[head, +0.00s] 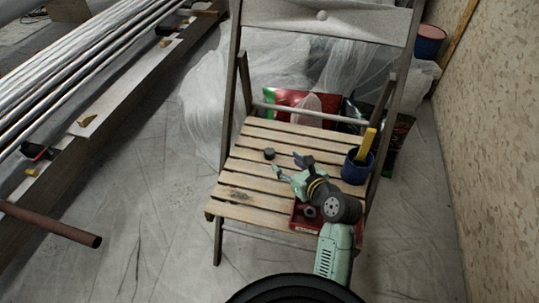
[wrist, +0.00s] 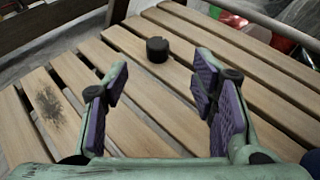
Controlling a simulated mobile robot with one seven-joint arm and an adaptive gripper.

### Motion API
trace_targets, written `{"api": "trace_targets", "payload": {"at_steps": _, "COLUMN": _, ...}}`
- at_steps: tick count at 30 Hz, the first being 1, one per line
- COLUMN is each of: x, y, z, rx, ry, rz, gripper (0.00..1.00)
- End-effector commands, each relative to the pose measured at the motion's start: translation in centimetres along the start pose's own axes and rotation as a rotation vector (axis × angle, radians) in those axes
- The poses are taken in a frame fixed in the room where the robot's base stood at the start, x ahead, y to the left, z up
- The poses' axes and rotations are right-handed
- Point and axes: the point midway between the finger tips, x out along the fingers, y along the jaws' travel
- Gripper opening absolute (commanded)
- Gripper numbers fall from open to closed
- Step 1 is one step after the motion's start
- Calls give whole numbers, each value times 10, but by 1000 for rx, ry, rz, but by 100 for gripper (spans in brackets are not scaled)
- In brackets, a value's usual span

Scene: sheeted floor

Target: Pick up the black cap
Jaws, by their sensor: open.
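The black cap (head: 269,153) sits on the slatted wooden seat of the folding chair (head: 246,197), toward the back left of the seat. In the wrist view the black cap (wrist: 157,49) is a small dark cylinder standing on a slat, beyond the fingertips and about midway between them sideways. My gripper (head: 289,166) is open and empty above the seat, to the right of and nearer than the cap in the head view. Its purple-padded fingers (wrist: 157,85) show wide apart in the wrist view. Nothing covers the cap.
A blue cup (head: 354,172) with a yellow-handled item stands at the seat's right. A red tray (head: 302,222) lies partly under my arm. The chair's backrest (head: 322,20) rises behind. Colourful bags (head: 300,101) and plastic sheeting lie behind the chair. A dark smudge marks a front-left slat.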

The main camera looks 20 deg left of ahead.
Motion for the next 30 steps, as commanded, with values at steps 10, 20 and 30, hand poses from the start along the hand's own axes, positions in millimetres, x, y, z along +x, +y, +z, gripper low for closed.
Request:
{"api": "trace_targets", "payload": {"at_steps": 10, "x": 49, "y": 1, "z": 1, "rx": 4, "ry": -1, "rz": 2, "gripper": 52}}
{"api": "trace_targets", "payload": {"at_steps": 20, "x": 79, "y": 5, "z": -1, "rx": 2, "ry": 0, "rz": 4, "gripper": 52}}
{"api": "trace_targets", "payload": {"at_steps": 30, "x": 104, "y": 4, "z": -2, "rx": 2, "ry": -1, "rz": 0, "gripper": 52}}
